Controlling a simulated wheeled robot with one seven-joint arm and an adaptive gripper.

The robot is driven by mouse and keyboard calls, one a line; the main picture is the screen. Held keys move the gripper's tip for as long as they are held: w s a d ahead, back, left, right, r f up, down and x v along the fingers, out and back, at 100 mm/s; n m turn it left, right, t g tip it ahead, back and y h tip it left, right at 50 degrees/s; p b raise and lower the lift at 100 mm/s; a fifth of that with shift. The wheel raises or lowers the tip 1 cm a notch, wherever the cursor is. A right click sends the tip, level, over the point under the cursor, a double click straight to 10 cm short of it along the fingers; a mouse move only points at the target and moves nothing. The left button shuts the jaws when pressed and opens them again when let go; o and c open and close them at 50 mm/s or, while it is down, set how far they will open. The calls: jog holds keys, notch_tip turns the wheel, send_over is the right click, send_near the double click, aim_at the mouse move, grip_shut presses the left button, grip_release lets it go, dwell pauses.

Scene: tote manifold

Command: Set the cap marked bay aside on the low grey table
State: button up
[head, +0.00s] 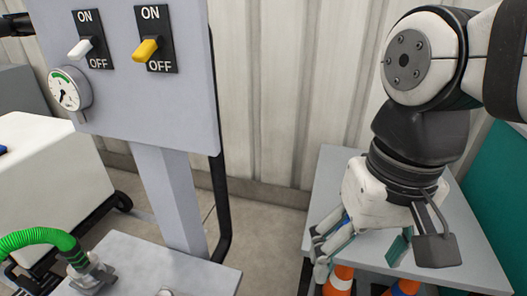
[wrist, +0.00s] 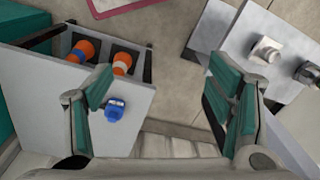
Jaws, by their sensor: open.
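A blue cap (wrist: 115,110) with a small pale label sits on the low grey table (wrist: 50,105); the label is too small to read. In the head view a bit of blue (head: 346,217) shows behind my fingers, above the grey table (head: 335,165). My gripper (head: 360,250) is over the table's front part, fingers pointing down. In the wrist view my gripper (wrist: 158,78) is wide open and empty. The cap lies beside the left finger, apparently free of it.
A plate with metal stubs (wrist: 266,50) is at right. In the head view, a switch panel (head: 120,100) with a gauge stands left, above a green hose (head: 40,238). A white cart (head: 50,165) is far left.

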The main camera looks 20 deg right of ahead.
jog(key=s+n, duration=0.2)
jog(key=s, duration=0.2)
jog(key=shift+a+f+n, duration=0.3)
jog(key=shift+n, duration=0.1)
dwell(0.4)
notch_tip(320, 180, up, 28)
jog(key=t+p, duration=0.3)
jog(key=p, duration=2.3)
jog(key=shift+d+t, duration=0.3)
jog(key=shift+t, duration=0.1)
